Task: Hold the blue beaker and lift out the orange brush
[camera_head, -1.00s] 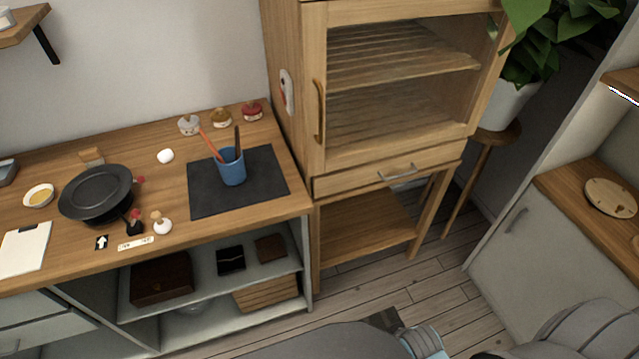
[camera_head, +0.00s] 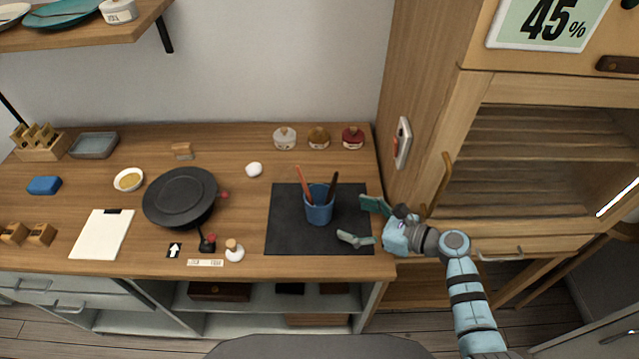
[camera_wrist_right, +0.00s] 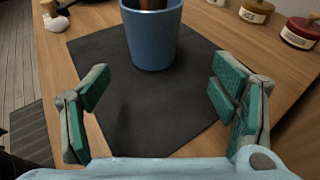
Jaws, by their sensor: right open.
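The blue beaker (camera_head: 319,209) stands upright on a dark mat (camera_head: 283,236) on the counter. The orange brush (camera_head: 302,183) leans out of it to the left, and a dark-handled tool (camera_head: 333,186) leans to the right. My right gripper (camera_head: 358,222) is open and empty, just right of the beaker, its fingers pointing at it. In the right wrist view the beaker (camera_wrist_right: 152,38) is ahead, beyond the open fingertips (camera_wrist_right: 160,85) and apart from them. Only the beaker's contents near the rim show there. My left gripper is not in view.
A black pan (camera_head: 181,197) and a white clipboard (camera_head: 102,234) lie left of the mat. Several lidded jars, including a red-topped one (camera_head: 353,138), stand behind it. A wooden cabinet (camera_head: 428,110) rises close on the right. The mat's left part is clear.

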